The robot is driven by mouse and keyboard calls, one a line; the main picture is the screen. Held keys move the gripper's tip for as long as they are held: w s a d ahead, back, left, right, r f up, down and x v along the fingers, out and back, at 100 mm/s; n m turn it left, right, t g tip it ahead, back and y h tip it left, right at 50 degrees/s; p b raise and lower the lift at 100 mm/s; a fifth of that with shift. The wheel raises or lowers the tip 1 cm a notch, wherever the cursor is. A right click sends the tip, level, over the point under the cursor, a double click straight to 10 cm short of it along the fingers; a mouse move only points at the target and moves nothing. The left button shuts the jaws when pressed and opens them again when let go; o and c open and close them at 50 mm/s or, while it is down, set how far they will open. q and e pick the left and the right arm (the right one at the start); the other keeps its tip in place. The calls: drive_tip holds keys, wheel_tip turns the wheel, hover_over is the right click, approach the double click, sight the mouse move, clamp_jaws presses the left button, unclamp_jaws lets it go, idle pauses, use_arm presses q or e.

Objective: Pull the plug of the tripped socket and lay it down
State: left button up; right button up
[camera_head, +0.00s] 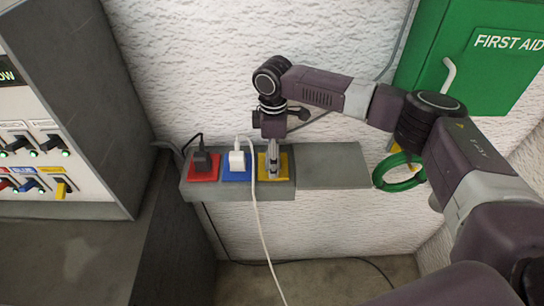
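A grey ledge (230,193) on the wall carries a red socket plate (203,176), a blue one (234,176) and a yellow one (285,172). A black plug (202,161) stands in the red socket and a white plug (237,161) in the blue one. My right gripper (272,170) points down over the yellow plate, its fingers close together. They cover the plate's middle, so I cannot tell whether a plug is between them. On the panel (90,150) at left, the yellow switch (62,189) hangs lower than the blue switch (33,185). My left gripper is out of view.
A white cord (258,218) hangs in front of the ledge. A black cable (300,261) runs along the floor edge. Right of the sockets the ledge top (330,170) is bare. A green coil (386,180) hangs under the green first aid cabinet (480,65).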

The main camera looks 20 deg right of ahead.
drive_tip(key=c, duration=1.8)
drive_tip(key=shift+r, duration=0.2)
drive_tip(key=shift+r+p, duration=1.45)
drive_tip(key=shift+p, duration=0.25)
drive_tip(key=shift+r+p, duration=1.1)
drive_tip(key=shift+r, duration=0.25)
